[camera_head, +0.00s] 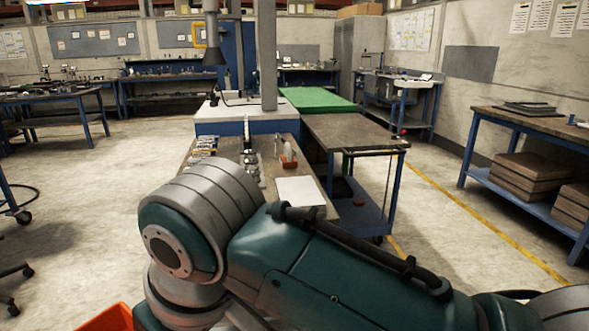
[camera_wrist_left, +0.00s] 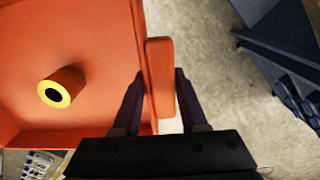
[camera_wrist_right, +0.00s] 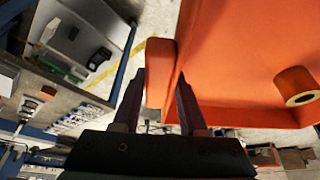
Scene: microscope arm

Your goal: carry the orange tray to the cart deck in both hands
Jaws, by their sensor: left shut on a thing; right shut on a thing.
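The orange tray (camera_wrist_left: 60,125) fills the left part of the left wrist view and the right part of the right wrist view (camera_wrist_right: 235,60). In the head view only an orange corner (camera_head: 108,318) shows at the bottom left, the rest hidden by my arm. My left gripper (camera_wrist_left: 160,73) is shut on one tray handle, a finger on each side. My right gripper (camera_wrist_right: 160,74) is shut on the other handle. An orange cylinder (camera_wrist_left: 68,82) with a yellow-rimmed hole is inside the tray. A cart (camera_head: 352,130) with a brown top deck and blue frame stands ahead.
A wooden bench (camera_head: 228,150) with small tools and a white sheet (camera_head: 300,191) stands ahead, left of the cart. A green-topped table (camera_head: 318,100) is behind. A bench with brown boxes (camera_head: 532,168) is at the right. The floor at left is mostly clear.

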